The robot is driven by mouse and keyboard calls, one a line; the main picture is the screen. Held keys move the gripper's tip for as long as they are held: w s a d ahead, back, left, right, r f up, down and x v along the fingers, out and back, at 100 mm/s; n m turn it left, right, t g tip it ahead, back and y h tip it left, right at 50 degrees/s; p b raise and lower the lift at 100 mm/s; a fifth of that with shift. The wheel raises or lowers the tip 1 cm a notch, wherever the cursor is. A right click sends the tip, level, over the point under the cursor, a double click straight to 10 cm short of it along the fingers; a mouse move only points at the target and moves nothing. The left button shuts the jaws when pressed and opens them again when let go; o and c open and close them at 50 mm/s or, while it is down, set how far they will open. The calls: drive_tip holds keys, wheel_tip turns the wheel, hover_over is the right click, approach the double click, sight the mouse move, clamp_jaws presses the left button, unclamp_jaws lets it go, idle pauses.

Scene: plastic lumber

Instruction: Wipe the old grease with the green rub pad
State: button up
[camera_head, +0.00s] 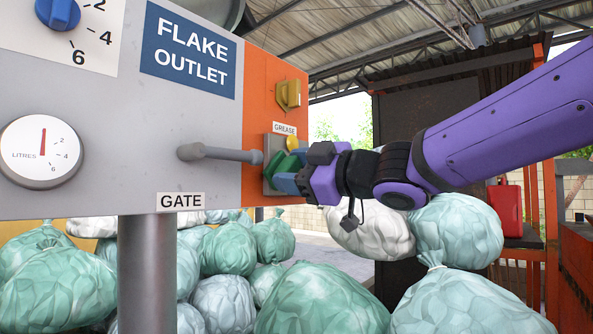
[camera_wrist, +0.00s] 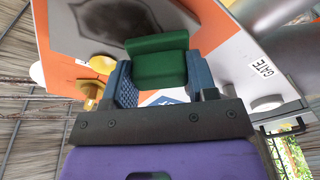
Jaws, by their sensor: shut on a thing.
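The green rub pad (camera_head: 282,167) is between the blue fingers of my gripper (camera_head: 288,172), which is shut on it. In the wrist view the pad (camera_wrist: 158,62) sits between the fingertips of my gripper (camera_wrist: 160,80). A dark grease stain (camera_wrist: 100,20) is on a grey plate, ahead and left of the pad in the wrist view. In the head view the pad is close in front of the grey plate (camera_head: 271,145) under the GREASE label (camera_head: 284,129); the stain is not clear there. I cannot tell whether the pad touches the plate.
A yellow knob (camera_head: 292,143) is by the plate, close to my gripper. A brass-coloured fitting (camera_head: 289,95) is above. A grey gate handle (camera_head: 220,153) sticks out to the left. Filled bags (camera_head: 323,300) lie below. A red can (camera_head: 505,207) stands at the right.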

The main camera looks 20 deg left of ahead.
drive_tip(key=shift+w+a, duration=0.1)
drive_tip(key=w+d, duration=0.3)
drive_tip(key=w, duration=0.4)
drive_tip(key=shift+w, duration=0.2)
idle(0.8)
drive_tip(key=shift+s, duration=0.1)
drive_tip(key=shift+s+a, duration=0.5)
drive_tip(key=shift+s, duration=0.75)
drive_tip(key=shift+s+a, duration=0.55)
drive_tip(key=shift+s, duration=0.7)
drive_tip(key=shift+s+a, duration=0.5)
drive_tip(key=shift+s, duration=0.75)
drive_tip(key=shift+r, duration=0.15)
drive_tip(key=shift+w+d, duration=0.1)
drive_tip(key=shift+w, duration=0.05)
